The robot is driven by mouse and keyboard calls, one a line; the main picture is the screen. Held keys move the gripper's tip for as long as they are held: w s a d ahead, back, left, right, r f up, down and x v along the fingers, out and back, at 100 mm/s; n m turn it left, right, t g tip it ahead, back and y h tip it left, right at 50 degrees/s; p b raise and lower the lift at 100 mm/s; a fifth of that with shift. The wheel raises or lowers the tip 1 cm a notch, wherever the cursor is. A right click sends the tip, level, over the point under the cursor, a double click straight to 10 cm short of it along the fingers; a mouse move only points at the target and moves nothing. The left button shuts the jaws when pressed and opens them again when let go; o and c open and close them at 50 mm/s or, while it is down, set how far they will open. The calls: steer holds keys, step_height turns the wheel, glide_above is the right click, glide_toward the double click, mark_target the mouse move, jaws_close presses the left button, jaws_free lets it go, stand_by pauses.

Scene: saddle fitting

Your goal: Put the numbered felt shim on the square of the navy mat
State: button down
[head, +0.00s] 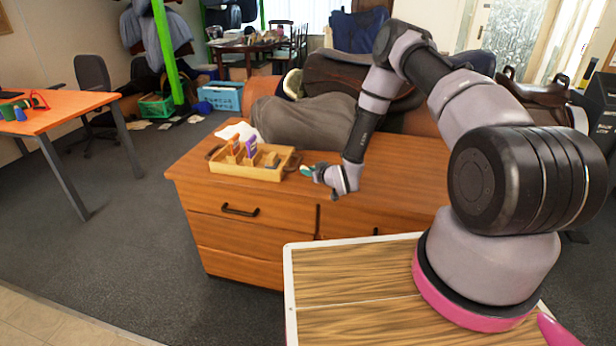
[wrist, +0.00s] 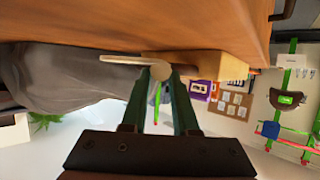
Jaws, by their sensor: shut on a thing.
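My gripper (head: 312,173) is low over the wooden dresser top, just right of the wooden tray. In the wrist view its two dark green fingers (wrist: 160,74) are shut on a thin, pale, flat piece (wrist: 125,59). This piece may be the felt shim; no number is readable on it. It sticks out to the left of the fingertips, and the fingers hide part of it. I cannot make out the navy mat or its square in either view.
The wooden tray (head: 221,168) holds several small items, some orange and purple. The dresser top (head: 400,201) has free room to the right of my gripper. Grey cloth and saddles (head: 335,75) lie behind. An orange table (head: 60,108) stands far left.

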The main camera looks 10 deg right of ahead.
steer(key=shift+f, duration=1.15)
steer(key=shift+f, duration=0.15)
steer(key=c, duration=0.7)
jaws_free()
